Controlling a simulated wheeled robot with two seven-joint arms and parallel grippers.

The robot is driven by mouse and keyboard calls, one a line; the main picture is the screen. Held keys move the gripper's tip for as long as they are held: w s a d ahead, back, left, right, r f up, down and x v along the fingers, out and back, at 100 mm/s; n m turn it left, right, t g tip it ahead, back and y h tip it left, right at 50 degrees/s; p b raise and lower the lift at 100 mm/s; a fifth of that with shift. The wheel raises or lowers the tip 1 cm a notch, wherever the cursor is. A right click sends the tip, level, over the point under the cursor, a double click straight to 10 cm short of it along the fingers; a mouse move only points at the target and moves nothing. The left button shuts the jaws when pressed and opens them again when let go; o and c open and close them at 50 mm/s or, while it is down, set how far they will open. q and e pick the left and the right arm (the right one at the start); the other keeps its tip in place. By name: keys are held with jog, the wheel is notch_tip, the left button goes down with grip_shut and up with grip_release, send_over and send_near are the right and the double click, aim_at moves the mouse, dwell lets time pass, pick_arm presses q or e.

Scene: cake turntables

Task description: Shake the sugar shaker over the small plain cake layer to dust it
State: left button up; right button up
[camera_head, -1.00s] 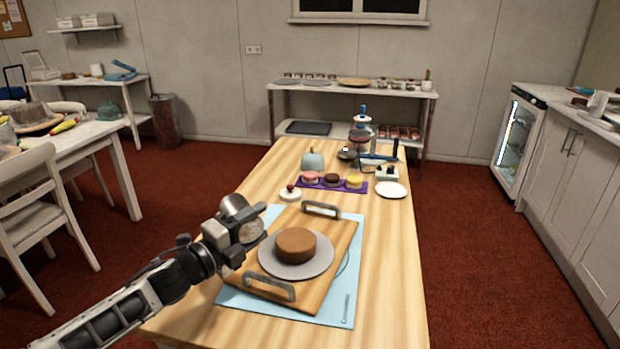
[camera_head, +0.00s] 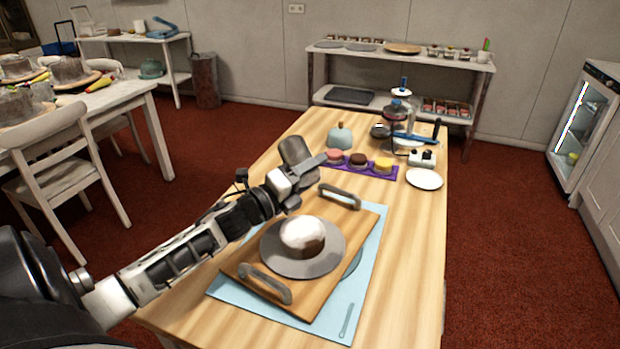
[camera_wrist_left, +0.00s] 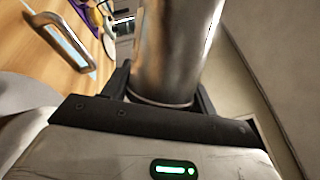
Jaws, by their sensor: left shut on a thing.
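My left gripper (camera_head: 304,175) is shut on the metal sugar shaker (camera_head: 296,150), which is slightly tilted and held up behind and to the left of the small cake layer. The shaker's metal side fills the upper middle of the left wrist view (camera_wrist_left: 175,50), between the fingers. Its far end is cut off there. The small cake layer (camera_head: 312,246) has a white dusted top and brown sides. It sits on a grey round plate (camera_head: 275,262) on a wooden tray (camera_head: 345,232). My right gripper is out of view.
The tray has two metal handles (camera_head: 264,284) and lies on a light blue mat (camera_head: 330,322). Behind it are a purple strip (camera_head: 372,170) with small cakes, a pale blue dome (camera_head: 340,136) and a white plate (camera_head: 424,179).

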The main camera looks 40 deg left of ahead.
pick_arm(q)
jog(key=a, duration=0.1)
jog(key=s+a+f+b, duration=0.1)
jog(key=shift+s+a, duration=0.2)
jog(key=shift+a, duration=0.2)
jog(key=d+r+p, duration=0.1)
jog(key=s+d+r+p, duration=0.1)
jog(key=p, duration=0.1)
jog(key=shift+d+r, duration=0.1)
jog(key=shift+d, duration=0.1)
jog(key=shift+s+d+f, duration=0.1)
jog(key=shift+s+d, duration=0.3)
jog(key=shift+s, duration=0.25)
jog(key=shift+s+d+f, duration=0.1)
jog(key=shift+s+d, duration=0.25)
jog(key=shift+s, duration=0.25)
jog(key=d, duration=0.1)
jog(key=w+d, duration=0.1)
jog(key=shift+w+d+f, duration=0.15)
jog(key=shift+d+f, duration=0.25)
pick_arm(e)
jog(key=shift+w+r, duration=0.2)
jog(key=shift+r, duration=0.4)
